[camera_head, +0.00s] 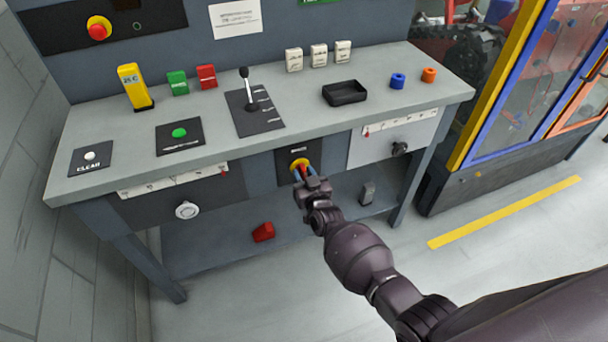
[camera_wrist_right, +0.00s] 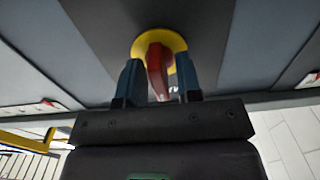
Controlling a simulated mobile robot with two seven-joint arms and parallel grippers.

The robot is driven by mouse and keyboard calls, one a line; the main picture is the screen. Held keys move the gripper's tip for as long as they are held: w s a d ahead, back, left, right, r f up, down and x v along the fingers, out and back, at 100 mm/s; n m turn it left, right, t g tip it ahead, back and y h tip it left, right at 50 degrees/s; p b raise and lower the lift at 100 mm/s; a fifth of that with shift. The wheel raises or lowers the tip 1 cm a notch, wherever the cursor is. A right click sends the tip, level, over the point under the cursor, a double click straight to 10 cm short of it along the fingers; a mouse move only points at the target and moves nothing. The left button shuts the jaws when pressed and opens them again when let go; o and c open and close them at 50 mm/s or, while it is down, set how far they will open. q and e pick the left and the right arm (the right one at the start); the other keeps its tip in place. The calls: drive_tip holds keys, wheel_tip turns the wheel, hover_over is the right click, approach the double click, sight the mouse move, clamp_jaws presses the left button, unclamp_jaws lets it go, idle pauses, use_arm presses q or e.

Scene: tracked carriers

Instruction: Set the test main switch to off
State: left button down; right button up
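The main switch, a red handle on a round yellow base (camera_head: 298,163), sits on a dark panel (camera_head: 284,158) on the bench's front. The wrist view shows its red handle (camera_wrist_right: 157,68) close up, pointing roughly down toward the gripper with a slight slant. My right gripper (camera_head: 302,172) is at the switch. Its two blue fingers (camera_wrist_right: 158,80) stand apart, one on each side of the red handle; gaps show beside it, so it looks open around the handle. Fingertip contact is hard to tell. In the head view the gripper partly hides the switch. My left gripper is not in view.
The grey bench top (camera_head: 300,115) holds a lever (camera_head: 247,88), a black tray (camera_head: 345,92), a green button (camera_head: 179,132) and small blocks. A red block (camera_head: 263,232) lies on the lower shelf. A yellow-framed cabinet (camera_head: 500,90) stands at right. Floor before the bench is clear.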

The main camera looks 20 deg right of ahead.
drive_tip(key=shift+o, duration=0.2)
drive_tip(key=shift+s, duration=0.1)
drive_tip(key=shift+s, duration=0.15)
drive_tip(key=s+p, duration=0.2)
drive_tip(key=s, duration=0.8)
drive_tip(key=shift+s+d, duration=0.2)
